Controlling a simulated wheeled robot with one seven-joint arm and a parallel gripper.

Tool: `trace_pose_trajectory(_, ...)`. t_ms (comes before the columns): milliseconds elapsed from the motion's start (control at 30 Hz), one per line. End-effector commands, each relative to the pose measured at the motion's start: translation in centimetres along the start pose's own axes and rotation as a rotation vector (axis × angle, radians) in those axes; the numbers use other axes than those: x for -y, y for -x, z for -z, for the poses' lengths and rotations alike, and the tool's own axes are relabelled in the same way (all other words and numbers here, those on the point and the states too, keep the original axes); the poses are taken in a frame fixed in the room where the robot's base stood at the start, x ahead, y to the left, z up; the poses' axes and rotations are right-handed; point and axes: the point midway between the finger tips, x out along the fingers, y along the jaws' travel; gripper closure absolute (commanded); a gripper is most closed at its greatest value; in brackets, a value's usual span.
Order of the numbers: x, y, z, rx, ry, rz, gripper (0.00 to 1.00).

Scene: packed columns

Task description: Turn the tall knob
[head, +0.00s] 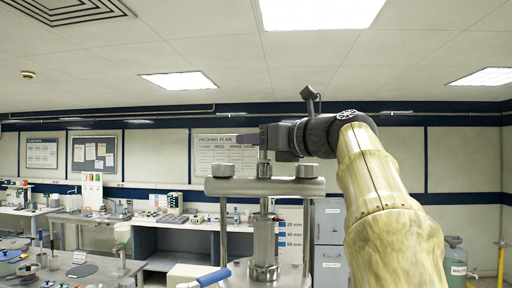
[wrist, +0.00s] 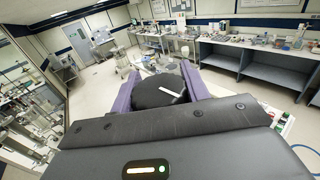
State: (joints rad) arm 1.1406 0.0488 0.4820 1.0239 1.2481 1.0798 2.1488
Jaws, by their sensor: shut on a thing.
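In the wrist view a dark round knob (wrist: 150,92) with a white pointer line sits between the two purple fingers of my gripper (wrist: 159,68). The fingers are shut on its sides. The pointer line runs slantwise across the knob's top. In the head view my gripper (head: 246,138) reaches in from the right, level, above the steel column press. The middle steel stem (head: 264,169) rises to just under the gripper. The knob itself cannot be made out in the head view.
The steel crossbar (head: 240,187) carries two short steel caps (head: 222,170), one on each side of the stem. A blue-handled lever (head: 214,277) is at lower left. Benches (head: 190,225) with lab items line the far wall. A grey cabinet (head: 329,235) stands behind. Floor beyond is open.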

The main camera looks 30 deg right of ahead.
Motion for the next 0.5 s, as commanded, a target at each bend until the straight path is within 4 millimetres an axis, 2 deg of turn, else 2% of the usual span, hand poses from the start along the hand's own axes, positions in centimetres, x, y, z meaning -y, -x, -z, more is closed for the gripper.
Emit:
trace_pose_trajectory(200, -0.04, -0.01, -0.48, 0.000, 0.003, 0.199, 0.77)
trace_pose_trajectory(500, 0.47, 0.10, -0.72, -0.001, 0.001, 0.410, 0.77)
